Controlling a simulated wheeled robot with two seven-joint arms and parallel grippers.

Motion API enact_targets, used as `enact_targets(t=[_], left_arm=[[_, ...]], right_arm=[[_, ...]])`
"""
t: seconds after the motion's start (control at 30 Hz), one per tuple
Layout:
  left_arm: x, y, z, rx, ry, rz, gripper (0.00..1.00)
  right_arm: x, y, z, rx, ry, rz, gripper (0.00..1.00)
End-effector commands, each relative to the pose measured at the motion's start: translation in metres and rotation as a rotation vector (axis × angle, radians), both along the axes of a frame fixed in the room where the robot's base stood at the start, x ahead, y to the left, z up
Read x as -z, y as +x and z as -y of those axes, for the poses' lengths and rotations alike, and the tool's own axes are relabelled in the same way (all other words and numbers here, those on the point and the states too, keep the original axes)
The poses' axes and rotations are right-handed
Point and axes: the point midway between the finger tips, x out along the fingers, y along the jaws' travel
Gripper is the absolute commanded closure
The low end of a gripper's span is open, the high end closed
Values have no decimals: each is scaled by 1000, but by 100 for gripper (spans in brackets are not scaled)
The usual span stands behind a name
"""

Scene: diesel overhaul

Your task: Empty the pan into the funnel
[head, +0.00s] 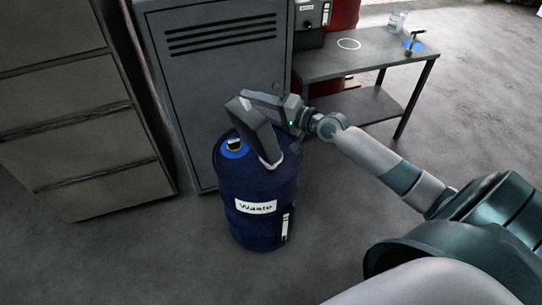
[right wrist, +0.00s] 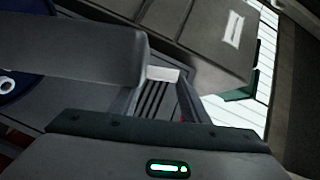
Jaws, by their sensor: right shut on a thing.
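A blue drum (head: 258,195) labelled "Waste" stands upright on the floor. A blue round funnel (head: 236,153) with a dark middle sits on the left of its top. My right gripper (head: 292,112) is shut on the dark grey pan (head: 256,132) and holds it over the drum top, steeply tilted, beside the funnel. In the right wrist view the pan (right wrist: 75,52) reaches left from my right gripper (right wrist: 160,88). The pan's inside and any liquid are hidden. My left gripper is not in view.
A grey vented cabinet (head: 215,90) stands close behind the drum, and a drawer unit (head: 75,120) is at the left. A table (head: 365,57) at the back right carries a clear jar (head: 397,21) and a small tool on a blue disc. The floor in front is clear.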

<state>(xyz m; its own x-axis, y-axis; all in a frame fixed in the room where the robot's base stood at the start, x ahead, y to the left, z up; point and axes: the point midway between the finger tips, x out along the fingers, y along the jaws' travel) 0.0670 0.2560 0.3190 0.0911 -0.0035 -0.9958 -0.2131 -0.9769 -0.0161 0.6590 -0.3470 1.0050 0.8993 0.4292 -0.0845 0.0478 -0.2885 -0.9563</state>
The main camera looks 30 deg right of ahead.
Motion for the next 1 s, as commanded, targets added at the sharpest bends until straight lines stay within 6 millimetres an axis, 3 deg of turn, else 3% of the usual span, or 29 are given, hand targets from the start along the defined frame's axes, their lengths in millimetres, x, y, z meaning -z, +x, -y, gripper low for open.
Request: enact_targets(t=[0.33,1.0], left_arm=[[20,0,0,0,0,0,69],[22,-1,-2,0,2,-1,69]], right_arm=[[-2,2,13,0,51,-5,100],[-4,3,15,0,65,-7,100]])
